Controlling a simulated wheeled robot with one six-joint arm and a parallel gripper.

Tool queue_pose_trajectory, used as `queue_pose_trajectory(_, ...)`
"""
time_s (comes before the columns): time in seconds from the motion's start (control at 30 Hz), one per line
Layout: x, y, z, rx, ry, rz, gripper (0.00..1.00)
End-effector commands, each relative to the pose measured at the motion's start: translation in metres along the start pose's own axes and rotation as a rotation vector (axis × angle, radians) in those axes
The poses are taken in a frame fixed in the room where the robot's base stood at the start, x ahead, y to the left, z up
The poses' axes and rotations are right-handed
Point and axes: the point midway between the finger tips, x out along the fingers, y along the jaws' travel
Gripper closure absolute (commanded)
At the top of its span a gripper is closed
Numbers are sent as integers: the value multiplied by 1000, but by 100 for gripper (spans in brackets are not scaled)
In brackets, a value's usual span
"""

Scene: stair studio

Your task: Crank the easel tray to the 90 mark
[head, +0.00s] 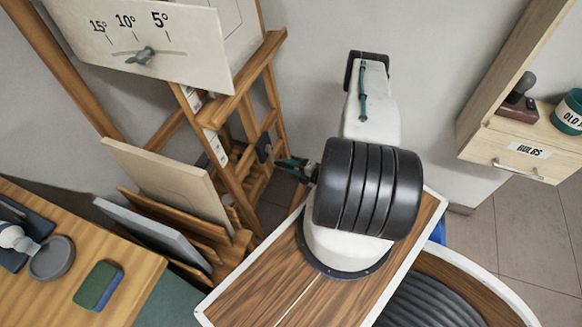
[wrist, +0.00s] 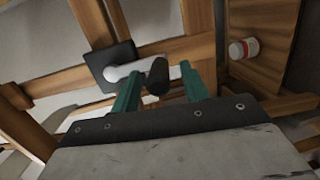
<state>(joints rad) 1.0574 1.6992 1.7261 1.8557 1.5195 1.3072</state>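The wooden easel (head: 271,95) stands left of my arm, its tray (head: 248,75) under a pale board. A white scale strip (head: 215,147) runs down the easel; its marks are too small to read. The crank is a dark plate (head: 263,149) on the easel; the wrist view shows its square plate (wrist: 106,70), grey arm (wrist: 128,72) and black knob (wrist: 158,76). My gripper (wrist: 160,78) has its green fingers apart, with the knob between them in the picture and gaps on both sides. Its fingers also show in the head view (head: 290,163).
The board (head: 160,50) carries a dial marked 15, 10 and 5 degrees. Canvases (head: 170,185) lean at the easel's foot. A wooden table (head: 95,285) is at lower left, a drawer shelf (head: 520,150) at right.

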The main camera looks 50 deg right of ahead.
Motion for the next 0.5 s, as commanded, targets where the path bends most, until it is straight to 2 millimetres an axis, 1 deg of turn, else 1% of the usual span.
queue_pose_trajectory(0.13,-2,0,1,-1,-2,1,55)
queue_pose_trajectory(0.23,-12,0,2,0,-5,0,55)
queue_pose_trajectory(0.5,-54,0,2,0,-6,1,55)
